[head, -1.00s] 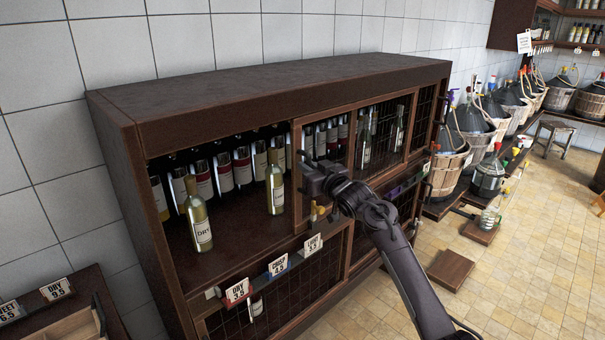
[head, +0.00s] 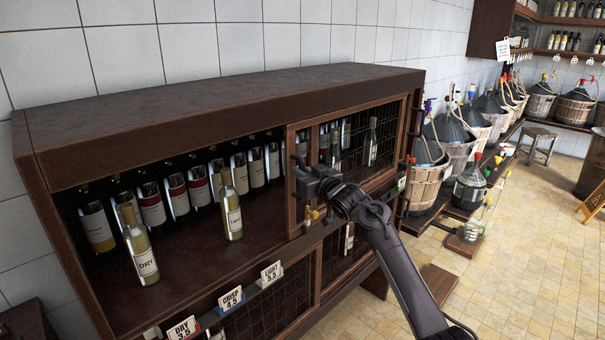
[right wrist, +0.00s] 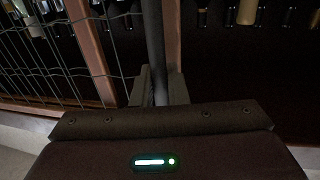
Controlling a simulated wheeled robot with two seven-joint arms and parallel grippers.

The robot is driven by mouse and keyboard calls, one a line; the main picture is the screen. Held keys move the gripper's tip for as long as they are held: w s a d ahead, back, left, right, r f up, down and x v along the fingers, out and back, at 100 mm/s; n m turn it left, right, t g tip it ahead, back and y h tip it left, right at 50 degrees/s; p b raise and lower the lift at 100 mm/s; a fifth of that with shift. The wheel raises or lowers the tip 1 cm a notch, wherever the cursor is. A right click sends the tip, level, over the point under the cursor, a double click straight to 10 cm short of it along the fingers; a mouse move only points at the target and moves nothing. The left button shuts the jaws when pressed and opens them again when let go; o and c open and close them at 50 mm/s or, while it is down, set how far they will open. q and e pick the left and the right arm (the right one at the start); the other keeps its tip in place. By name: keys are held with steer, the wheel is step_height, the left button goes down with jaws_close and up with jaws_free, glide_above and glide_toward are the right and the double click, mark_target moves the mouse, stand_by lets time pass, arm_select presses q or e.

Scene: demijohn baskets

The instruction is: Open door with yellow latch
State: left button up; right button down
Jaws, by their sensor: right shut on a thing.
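The sliding mesh door (head: 292,205) has a brown wooden frame and stands at the right part of the dark cabinet's upper shelf. A small yellow part, seemingly the latch (head: 313,214), shows just below my right gripper, low on the door. My right gripper (head: 308,180) is at the door's left side. In the right wrist view its fingers are shut on an upright dark bar (right wrist: 154,45), seemingly the door's handle, beside a brown stile (right wrist: 173,45). The gripper hides part of the door. The left part of the shelf is open. My left gripper is not in view.
Two pale bottles (head: 141,252) (head: 231,212) stand forward on the open shelf, with a row of bottles behind. Price cards (head: 230,299) line the ledge below. Wicker demijohns (head: 427,170) stand right of the cabinet. Tiled floor (head: 510,285) is free at right.

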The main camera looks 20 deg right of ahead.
steer(key=shift+f, duration=0.1)
steer(key=c, duration=1.8)
jaws_free()
steer(key=shift+a, duration=0.1)
steer(key=shift+s, duration=0.1)
steer(key=shift+s+f, duration=0.1)
steer(key=shift+s, duration=0.15)
steer(key=shift+s+d+b, duration=0.2)
steer(key=shift+s+b, duration=0.25)
steer(key=shift+s, duration=0.75)
steer(key=shift+s+d+b, duration=0.2)
steer(key=shift+s+b, duration=0.25)
steer(key=shift+s, duration=0.7)
steer(key=shift+s+d+b, duration=0.2)
steer(key=shift+s+b, duration=0.25)
steer(key=shift+s, duration=0.75)
